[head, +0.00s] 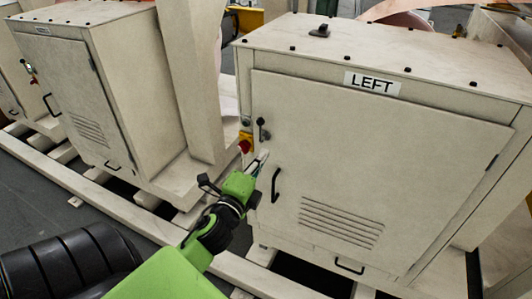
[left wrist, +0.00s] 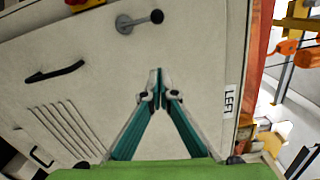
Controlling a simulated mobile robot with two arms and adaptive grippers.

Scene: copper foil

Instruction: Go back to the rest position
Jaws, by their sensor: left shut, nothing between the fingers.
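My left gripper (head: 262,158) reaches in from the lower left in the head view, in front of the beige cabinet (head: 350,160) with the LEFT label (head: 372,84). In the left wrist view, the tips of my left gripper (left wrist: 159,72) meet, with nothing between them. The cabinet door (left wrist: 80,110) fills much of that view. The fingertips appear close to the small lever (head: 263,129) and the red and yellow switch (head: 245,143), but I cannot tell the gap. The lever also shows above the fingertips in the wrist view (left wrist: 140,19). My right gripper is not in view.
The door has a black handle (head: 275,185) and vents (head: 340,222). A second beige cabinet (head: 75,90) stands at the left. A beige post (head: 195,80) rises between them. Pale beams (head: 90,190) run along the floor. Dark floor (head: 40,210) is open at the lower left.

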